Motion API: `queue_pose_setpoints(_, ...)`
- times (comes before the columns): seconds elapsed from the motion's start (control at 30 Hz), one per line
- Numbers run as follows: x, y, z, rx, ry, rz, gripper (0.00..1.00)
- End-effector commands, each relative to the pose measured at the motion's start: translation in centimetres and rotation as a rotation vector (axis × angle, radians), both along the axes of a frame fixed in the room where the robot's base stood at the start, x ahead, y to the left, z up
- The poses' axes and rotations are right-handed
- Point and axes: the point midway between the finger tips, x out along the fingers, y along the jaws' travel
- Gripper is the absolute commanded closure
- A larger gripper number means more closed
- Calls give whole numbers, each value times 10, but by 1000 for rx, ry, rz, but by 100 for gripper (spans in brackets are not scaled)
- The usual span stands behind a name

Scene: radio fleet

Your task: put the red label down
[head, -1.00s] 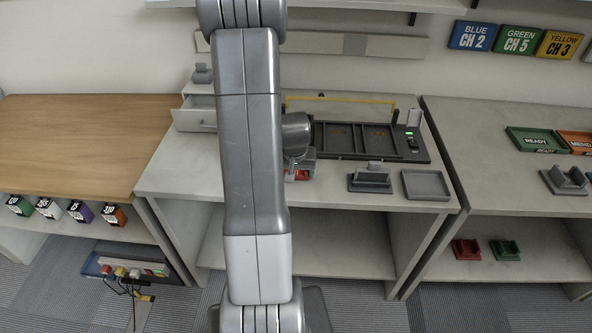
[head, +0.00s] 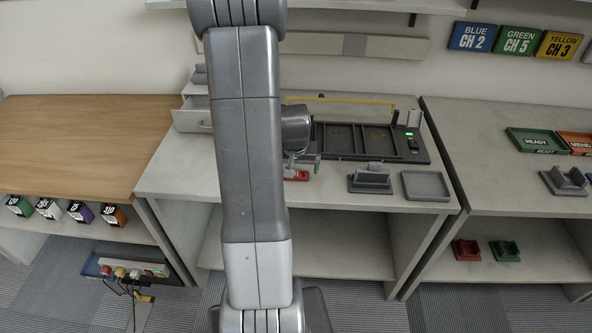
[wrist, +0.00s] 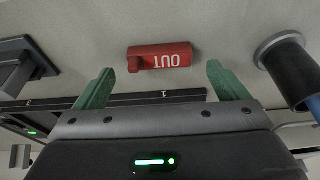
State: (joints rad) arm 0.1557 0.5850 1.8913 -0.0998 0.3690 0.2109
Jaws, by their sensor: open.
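The red label (wrist: 160,57), marked OUT, lies on the pale grey bench top in the wrist view. Its lettering reads upside down there. In the head view the label (head: 297,175) shows as a small red piece just right of my arm, near the front part of the middle bench; its left end may be hidden by my arm. My gripper (wrist: 160,67) is open, its two green fingers spread wider than the label, with clear gaps on both sides. It holds nothing. In the head view my gripper is partly hidden behind my arm.
A black tray unit (head: 365,139) stands behind the label. A dark holder (head: 370,181) and a grey tray (head: 425,185) sit to its right. A dark cup-like object (wrist: 291,69) is near the right finger in the wrist view. An open drawer box (head: 193,118) is at left.

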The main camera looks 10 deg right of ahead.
Motion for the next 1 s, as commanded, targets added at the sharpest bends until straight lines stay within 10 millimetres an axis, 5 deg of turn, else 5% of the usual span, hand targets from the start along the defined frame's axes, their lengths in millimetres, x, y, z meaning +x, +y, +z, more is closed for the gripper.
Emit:
queue_pose_setpoints(0.5,-22,7,77,-1,-3,0,6)
queue_pose_setpoints(1.0,-26,7,87,1,1,-1,6)
